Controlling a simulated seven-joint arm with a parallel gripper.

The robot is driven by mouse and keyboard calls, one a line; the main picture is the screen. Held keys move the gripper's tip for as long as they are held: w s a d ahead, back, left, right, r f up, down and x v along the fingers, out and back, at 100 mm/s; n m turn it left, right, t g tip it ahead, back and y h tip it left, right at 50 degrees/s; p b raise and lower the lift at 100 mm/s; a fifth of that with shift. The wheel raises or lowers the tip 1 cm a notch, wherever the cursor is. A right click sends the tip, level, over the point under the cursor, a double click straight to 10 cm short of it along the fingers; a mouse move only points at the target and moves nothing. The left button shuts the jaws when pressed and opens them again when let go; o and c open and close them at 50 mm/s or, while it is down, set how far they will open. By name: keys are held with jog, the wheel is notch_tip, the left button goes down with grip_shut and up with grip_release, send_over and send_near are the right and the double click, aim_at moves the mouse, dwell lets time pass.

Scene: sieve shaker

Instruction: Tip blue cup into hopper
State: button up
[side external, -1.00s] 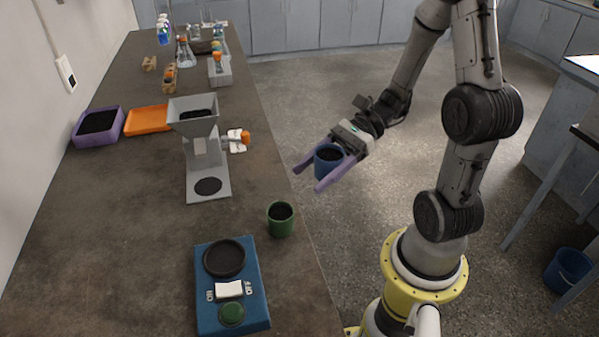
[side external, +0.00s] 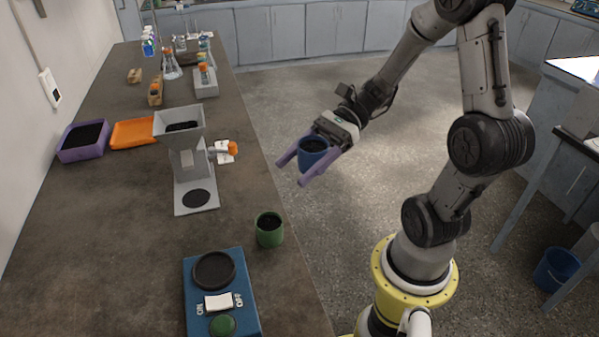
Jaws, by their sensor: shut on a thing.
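The blue cup (side external: 311,160) is upright with dark material inside. My gripper (side external: 296,170) is shut on it, with a purple finger on each side. They are off the bench's right edge, above the floor, to the right of the hopper. The grey hopper (side external: 166,127) is an open square funnel on a stand, with dark material visible in its mouth. An orange-handled part (side external: 232,148) sticks out from its right side.
A green cup (side external: 269,232) with dark contents stands near the bench's right edge. A blue shaker base (side external: 250,306) is in front. A purple tray (side external: 78,153) and an orange tray (side external: 134,142) lie left of the hopper. Glassware stands at the back.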

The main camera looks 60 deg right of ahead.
jog(key=shift+r, duration=4.2)
jog(key=w+d+f, duration=0.1)
jog(key=w, duration=1.1)
jog(key=w+f+n+h, duration=0.1)
jog(key=w, duration=1.2)
jog(key=w+d+f+n+t+h, duration=0.1)
jog(key=w, duration=1.1)
jog(key=shift+w+d+f, duration=0.2)
jog(key=shift+d+f, duration=0.1)
jog(key=shift+f, duration=0.1)
jog(key=shift+w+d+n+t+h, duration=0.15)
jog(key=shift+n+t+h, duration=0.25)
jog(key=shift+n+h, duration=0.15)
jog(key=shift+w+d+r+n+t+h, duration=0.15)
jog(key=shift+r+n+t+h, duration=0.4)
jog(key=shift+n, duration=0.3)
jog(key=shift+w+d+r+n+t+h, duration=0.1)
jog(key=shift+r+n+t+h, duration=0.2)
jog(key=shift+n+t+h, duration=0.45)
jog(key=shift+r+n, duration=0.2)
jog(key=shift+n, duration=0.25)
